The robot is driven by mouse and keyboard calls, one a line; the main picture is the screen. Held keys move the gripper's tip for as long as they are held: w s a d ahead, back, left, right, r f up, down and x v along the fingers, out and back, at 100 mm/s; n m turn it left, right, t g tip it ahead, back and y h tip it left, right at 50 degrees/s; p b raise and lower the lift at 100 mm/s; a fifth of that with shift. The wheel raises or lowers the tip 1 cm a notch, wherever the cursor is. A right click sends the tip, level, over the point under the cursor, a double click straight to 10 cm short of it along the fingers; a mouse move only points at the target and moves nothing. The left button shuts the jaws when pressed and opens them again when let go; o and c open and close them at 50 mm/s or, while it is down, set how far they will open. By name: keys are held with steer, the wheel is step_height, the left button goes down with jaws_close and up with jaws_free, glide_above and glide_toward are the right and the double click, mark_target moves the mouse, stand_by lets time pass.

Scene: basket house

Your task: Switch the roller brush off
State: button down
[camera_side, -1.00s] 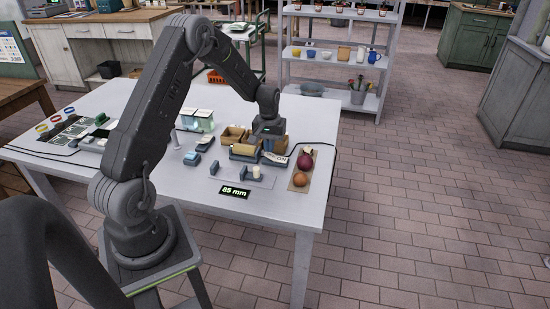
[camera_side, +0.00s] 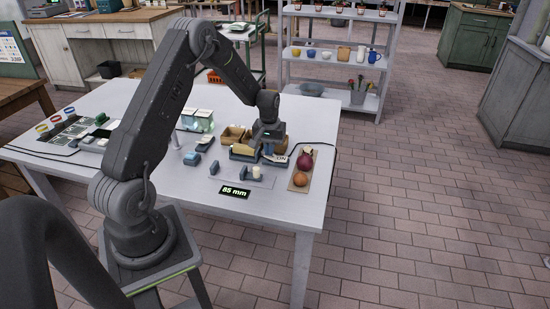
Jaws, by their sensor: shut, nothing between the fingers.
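The roller brush (camera_side: 243,150) is a cream roller in a dark blue-grey holder, toward the right side of the white table. Just right of it is a small dark block with a white lettered face (camera_side: 281,158); the lettering looks like "ON" but is small. My gripper (camera_side: 267,152) points down between the roller and this block, its fingers shut and empty. The fingertips are very small here, and I cannot tell whether they touch the block. My gripper hides part of the block and of the boxes behind.
Cardboard boxes (camera_side: 231,136) stand behind the roller. A board with a dark red ball (camera_side: 305,163) and an orange ball (camera_side: 301,180) lies to the right. A white cylinder (camera_side: 256,172) in a holder and an "85 mm" display (camera_side: 234,192) are in front. The table's front right is clear.

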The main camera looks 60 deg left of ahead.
steer(key=shift+f, duration=0.35)
steer(key=shift+r, duration=3.55)
steer(key=shift+d+r, duration=0.25)
steer(key=shift+r, duration=0.1)
steer(key=s+d+r+m+t, duration=0.1)
steer(key=s+d+r+m, duration=0.15)
steer(key=d+r, duration=0.5)
steer(key=s+d+r+m+t, duration=0.1)
steer(key=s+d+r+m, duration=0.15)
steer(key=d+r, duration=0.5)
steer(key=s+d+r+m+t, duration=0.1)
steer(key=s+d+r+m, duration=0.1)
steer(key=s+d, duration=0.3)
steer(key=s+d+r+m+t, duration=0.2)
steer(key=s+d, duration=0.4)
steer(key=s, duration=0.5)
steer(key=shift+s+d+r+t, duration=0.15)
steer(key=shift+s+r+t, duration=0.05)
steer(key=shift+s+t, duration=0.15)
